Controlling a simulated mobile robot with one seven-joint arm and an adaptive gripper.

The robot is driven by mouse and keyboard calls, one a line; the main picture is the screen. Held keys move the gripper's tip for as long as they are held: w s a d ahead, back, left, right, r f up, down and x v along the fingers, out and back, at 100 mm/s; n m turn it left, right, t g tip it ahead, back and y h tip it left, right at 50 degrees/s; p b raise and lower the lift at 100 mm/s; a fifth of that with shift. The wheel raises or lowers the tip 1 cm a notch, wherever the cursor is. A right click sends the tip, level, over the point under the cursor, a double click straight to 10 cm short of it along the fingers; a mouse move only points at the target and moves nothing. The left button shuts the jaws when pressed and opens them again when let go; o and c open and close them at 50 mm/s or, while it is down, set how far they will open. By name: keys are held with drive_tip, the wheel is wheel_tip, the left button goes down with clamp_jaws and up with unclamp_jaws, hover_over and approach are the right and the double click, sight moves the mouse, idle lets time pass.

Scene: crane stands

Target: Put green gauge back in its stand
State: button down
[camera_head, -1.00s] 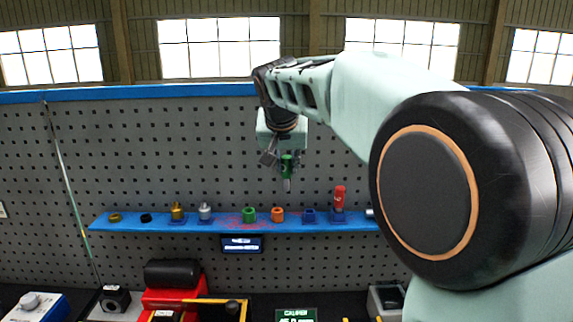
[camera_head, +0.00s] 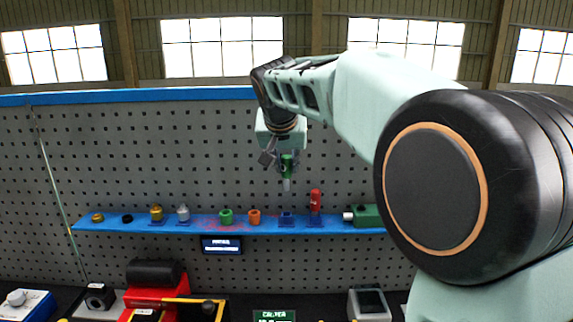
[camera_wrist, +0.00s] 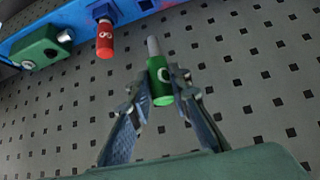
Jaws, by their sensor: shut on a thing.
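My gripper (camera_head: 287,153) is shut on the green gauge (camera_head: 287,171) and holds it above the blue shelf. The gauge hangs about upright, its grey tip downward. In the wrist view the green gauge (camera_wrist: 160,84) sits between both fingers (camera_wrist: 162,92), its grey pin pointing away from me. An empty-looking blue stand (camera_head: 287,218) is on the shelf almost straight below the gauge in the head view, with a clear gap between. The wrist view does not clearly show this stand's opening.
A red gauge (camera_head: 315,199) stands upright in a blue stand just right of the empty one. A green box (camera_head: 367,215) lies farther right. Orange (camera_head: 254,217) and green (camera_head: 226,216) rings sit to the left on the shelf (camera_head: 190,227). A pegboard (camera_head: 180,160) is behind.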

sight(286, 187)
drive_tip(key=shift+f, duration=0.1)
drive_tip(key=shift+f+b, duration=2.55)
drive_tip(key=shift+f, duration=0.25)
drive_tip(key=shift+f, duration=0.1)
drive_tip(key=shift+f+b, duration=1.55)
drive_tip(key=shift+f, duration=0.15)
drive_tip(key=c, duration=1.7)
unclamp_jaws()
drive_tip(key=shift+r, duration=0.15)
drive_tip(key=shift+p+v, duration=0.7)
drive_tip(key=shift+v, duration=1.8)
